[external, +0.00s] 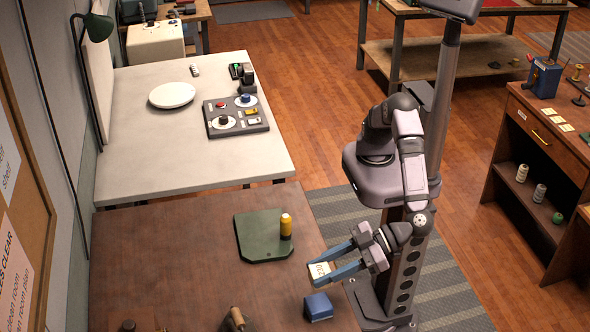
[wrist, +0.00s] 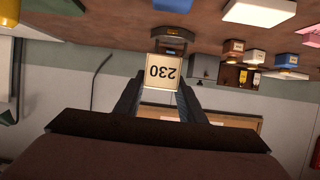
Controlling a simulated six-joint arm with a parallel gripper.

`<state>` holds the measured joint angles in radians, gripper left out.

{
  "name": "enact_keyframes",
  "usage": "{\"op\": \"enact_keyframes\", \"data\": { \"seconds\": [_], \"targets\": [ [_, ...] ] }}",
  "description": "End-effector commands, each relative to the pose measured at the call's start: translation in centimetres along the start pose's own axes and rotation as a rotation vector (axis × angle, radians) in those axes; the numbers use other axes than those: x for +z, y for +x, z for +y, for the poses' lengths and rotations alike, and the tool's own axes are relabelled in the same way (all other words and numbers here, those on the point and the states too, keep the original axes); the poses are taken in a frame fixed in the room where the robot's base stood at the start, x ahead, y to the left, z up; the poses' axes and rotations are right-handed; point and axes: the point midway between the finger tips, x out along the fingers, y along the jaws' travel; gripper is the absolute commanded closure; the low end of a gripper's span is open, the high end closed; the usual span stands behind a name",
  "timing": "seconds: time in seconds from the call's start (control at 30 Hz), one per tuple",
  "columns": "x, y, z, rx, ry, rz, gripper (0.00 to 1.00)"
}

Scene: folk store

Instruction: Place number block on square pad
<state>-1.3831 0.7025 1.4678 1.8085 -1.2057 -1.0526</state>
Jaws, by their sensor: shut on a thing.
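My gripper (external: 323,267) is shut on a pale number block (external: 318,271), held between its two blue fingers near the right edge of the brown table. In the wrist view the number block (wrist: 161,72) shows "230" upside down between the fingertips. A flat dark green pad (external: 262,248), roughly square with clipped front corners, lies on the table to the left of and behind my gripper. The block is apart from the pad.
A blue block (external: 318,307) sits on the brown table (external: 165,262) just in front of my gripper. A wooden-handled item (external: 238,318) lies at the front edge. The table's left and middle are clear. A pale table (external: 150,135) behind holds a white plate (external: 172,95) and a control panel (external: 235,116).

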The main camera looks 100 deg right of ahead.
Motion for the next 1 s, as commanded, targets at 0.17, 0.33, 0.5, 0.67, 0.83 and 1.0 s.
{"op": "enact_keyframes", "data": {
  "seconds": [0.17, 0.33, 0.5, 0.67, 0.83, 1.0],
  "targets": [
    [2.6, 1.1, 0.0, 0.0, -0.005, 0.0, 0.86],
    [3.7, 1.5, -0.1, -0.002, -0.002, 0.0, 0.86],
    [3.9, 1.6, -0.1, -0.002, -0.001, 0.001, 0.86],
    [5.1, 2.1, 0.0, -0.001, -0.005, 0.0, 0.86],
    [6.9, 2.9, 0.0, -0.001, -0.003, 0.001, 0.86],
    [7.2, 3.0, -0.1, -0.003, 0.0, 0.001, 0.86]
  ]
}}
